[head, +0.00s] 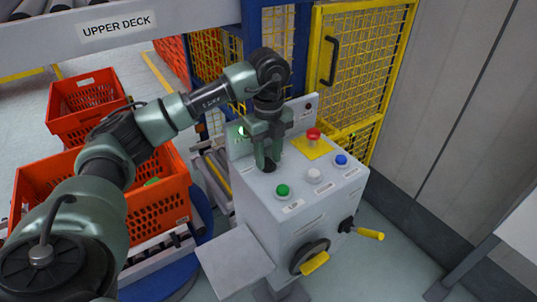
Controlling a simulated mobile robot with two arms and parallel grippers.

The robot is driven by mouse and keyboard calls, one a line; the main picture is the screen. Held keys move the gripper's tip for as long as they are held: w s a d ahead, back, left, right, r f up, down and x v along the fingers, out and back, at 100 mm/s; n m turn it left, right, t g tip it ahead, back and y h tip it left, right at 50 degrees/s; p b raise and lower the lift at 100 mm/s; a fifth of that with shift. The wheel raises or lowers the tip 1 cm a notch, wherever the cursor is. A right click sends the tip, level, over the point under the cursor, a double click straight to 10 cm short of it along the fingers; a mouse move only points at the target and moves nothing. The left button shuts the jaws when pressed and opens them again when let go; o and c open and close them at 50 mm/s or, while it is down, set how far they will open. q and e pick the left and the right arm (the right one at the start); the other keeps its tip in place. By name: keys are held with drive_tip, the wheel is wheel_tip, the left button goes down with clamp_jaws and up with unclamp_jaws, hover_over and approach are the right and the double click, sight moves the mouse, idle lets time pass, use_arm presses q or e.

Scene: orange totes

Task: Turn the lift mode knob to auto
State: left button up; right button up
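The grey control box (236,185) stands in the middle of the head view, with labelled controls on its sloping top. My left gripper (268,160) points straight down over the back left part of this top. Its fingers are close together, at or just above a small dark part that looks like the knob. The gripper mostly hides this part, so its setting cannot be read, and I cannot tell whether the fingers grip it. My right gripper is not in view.
Near the gripper are a red mushroom button (313,134), a green button (283,191), a white button (313,175) and a blue button (341,160). A black handwheel (302,258) and a yellow-handled crank (369,234) are on the front. Orange totes (181,208) stand left; a yellow mesh gate (377,50) is behind.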

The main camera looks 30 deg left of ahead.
use_arm(q)
drive_tip(key=shift+a, duration=0.1)
clamp_jaws()
drive_tip(key=shift+m, duration=0.8)
drive_tip(key=m+b, duration=0.1)
drive_tip(key=m, duration=0.2)
drive_tip(key=m+b, duration=0.1)
drive_tip(key=m, duration=0.2)
drive_tip(key=shift+m, duration=0.6)
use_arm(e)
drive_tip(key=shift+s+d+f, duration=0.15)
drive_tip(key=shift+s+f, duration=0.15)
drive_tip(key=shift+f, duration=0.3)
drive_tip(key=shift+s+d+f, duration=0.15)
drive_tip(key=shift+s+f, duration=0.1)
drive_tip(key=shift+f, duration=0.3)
use_arm(q)
drive_tip(key=shift+m, duration=0.3)
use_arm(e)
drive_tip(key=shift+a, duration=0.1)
use_arm(q)
drive_tip(key=shift+w, duration=0.1)
